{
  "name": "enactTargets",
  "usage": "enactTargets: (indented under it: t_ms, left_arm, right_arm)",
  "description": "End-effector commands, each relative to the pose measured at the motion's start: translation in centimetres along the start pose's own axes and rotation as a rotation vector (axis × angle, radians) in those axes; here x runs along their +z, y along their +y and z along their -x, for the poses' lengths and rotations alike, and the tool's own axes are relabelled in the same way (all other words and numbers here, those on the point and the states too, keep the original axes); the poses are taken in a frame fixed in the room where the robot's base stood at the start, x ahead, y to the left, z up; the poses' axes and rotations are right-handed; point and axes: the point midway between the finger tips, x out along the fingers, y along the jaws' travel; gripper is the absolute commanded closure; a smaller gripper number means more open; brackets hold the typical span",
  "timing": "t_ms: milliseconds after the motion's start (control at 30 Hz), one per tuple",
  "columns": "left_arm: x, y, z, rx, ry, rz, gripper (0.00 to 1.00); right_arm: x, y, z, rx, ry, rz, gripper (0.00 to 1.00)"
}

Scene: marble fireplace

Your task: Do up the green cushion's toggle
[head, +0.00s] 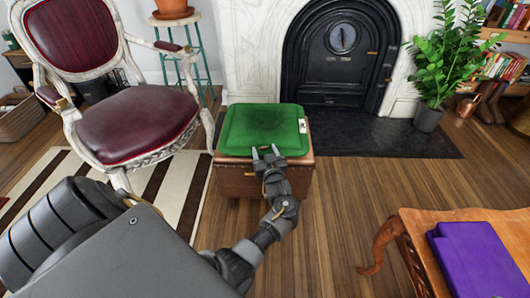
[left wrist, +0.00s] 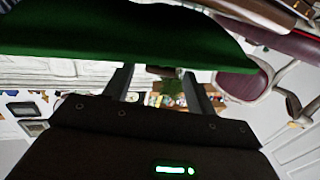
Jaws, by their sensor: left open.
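The green cushion (head: 262,129) lies flat on a brown leather ottoman (head: 236,182) in front of the fireplace. A small pale toggle tab (head: 302,126) shows at the cushion's right edge; its fastening is too small to make out. My left gripper (head: 266,153) is open, with its two fingertips at the cushion's front edge; I cannot tell whether they touch it. In the left wrist view the gripper's fingers (left wrist: 162,82) stand apart with nothing visible between them, and the green cushion (left wrist: 110,35) fills the top. My right gripper is not in view.
A white-framed chair with a dark red seat (head: 138,124) stands left of the ottoman. A wooden table (head: 407,219) with a purple object (head: 480,262) is at the lower right. A potted plant (head: 428,117) stands by the fireplace (head: 340,60). The floor right of the ottoman is clear.

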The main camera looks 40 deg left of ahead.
Motion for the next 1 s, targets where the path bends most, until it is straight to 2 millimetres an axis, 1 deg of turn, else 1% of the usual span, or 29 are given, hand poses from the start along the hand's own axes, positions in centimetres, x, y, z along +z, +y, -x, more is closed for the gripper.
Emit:
enactTargets:
  t_ms: [167, 267, 333, 500, 567, 867, 1000]
  left_arm:
    - [0.0, -0.1, -0.1, 0.013, 0.002, -0.001, 0.44]
    - [-0.1, -0.4, -0.2, 0.056, 0.005, -0.002, 0.44]
    - [-0.1, -0.6, -0.2, 0.109, 0.006, -0.005, 0.44]
    - [0.1, -0.9, -0.2, 0.266, 0.004, -0.009, 0.44]
    - [-0.1, -0.8, 1.1, 0.273, -0.003, 0.001, 0.44]
    - [-0.1, -2.5, 6.8, 0.266, -0.004, 0.001, 0.44]
    - [-0.1, -3.3, 9.7, 0.266, -0.004, 0.001, 0.44]
  right_arm:
    - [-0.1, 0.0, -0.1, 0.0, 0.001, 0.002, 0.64]
    - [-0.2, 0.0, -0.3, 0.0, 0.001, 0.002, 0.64]
    - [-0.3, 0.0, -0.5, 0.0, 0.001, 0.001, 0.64]
    - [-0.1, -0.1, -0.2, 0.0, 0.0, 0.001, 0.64]
    - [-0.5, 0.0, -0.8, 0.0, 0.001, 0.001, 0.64]
    - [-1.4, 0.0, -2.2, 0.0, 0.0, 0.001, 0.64]
    - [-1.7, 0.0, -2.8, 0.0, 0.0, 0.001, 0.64]
